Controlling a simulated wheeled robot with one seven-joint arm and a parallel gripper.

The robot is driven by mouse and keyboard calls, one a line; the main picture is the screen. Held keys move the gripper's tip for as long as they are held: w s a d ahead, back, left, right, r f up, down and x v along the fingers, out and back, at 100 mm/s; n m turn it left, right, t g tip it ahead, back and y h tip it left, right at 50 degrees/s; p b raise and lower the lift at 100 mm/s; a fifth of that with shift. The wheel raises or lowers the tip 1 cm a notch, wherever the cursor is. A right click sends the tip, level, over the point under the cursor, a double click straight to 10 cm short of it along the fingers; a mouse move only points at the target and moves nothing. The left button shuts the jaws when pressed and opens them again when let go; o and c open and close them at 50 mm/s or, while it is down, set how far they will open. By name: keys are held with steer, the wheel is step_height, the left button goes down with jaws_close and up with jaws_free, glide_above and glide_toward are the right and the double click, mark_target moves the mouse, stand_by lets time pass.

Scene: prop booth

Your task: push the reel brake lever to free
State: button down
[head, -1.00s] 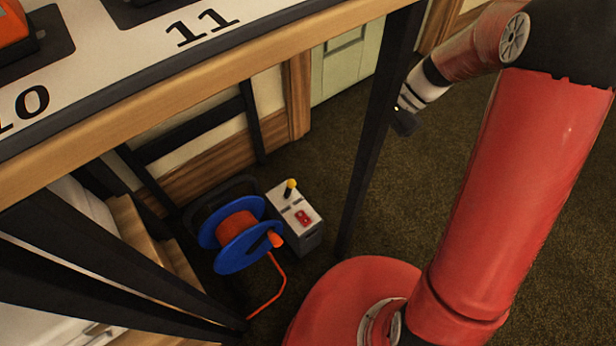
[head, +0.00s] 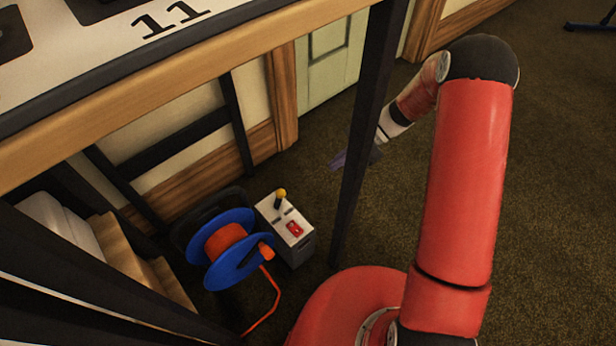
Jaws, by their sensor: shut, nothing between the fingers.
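The brake lever (head: 279,198) is a short black stick with a yellow knob. It stands up from the top of a small grey-white box (head: 302,245) on the floor, next to the cable reel (head: 232,250) with its blue flanges and orange cable. My gripper (head: 337,161) is shut and empty, pointing left. It is up and to the right of the lever in the picture, apart from it. A black table leg hides part of the gripper.
A red switch (head: 294,228) sits on the same box. The black table leg (head: 364,140) stands between the box and my arm. A table top (head: 110,60) overhangs at upper left. Wooden steps (head: 125,250) are left of the reel.

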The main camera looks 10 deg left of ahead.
mark_target(279, 200)
steer(key=a+r+b+x, duration=0.1)
steer(key=r+b+x, duration=0.1)
steer(key=x, duration=1)
steer(key=shift+s+a, duration=0.4)
steer(key=shift+s, duration=0.05)
steer(key=shift+a, duration=0.1)
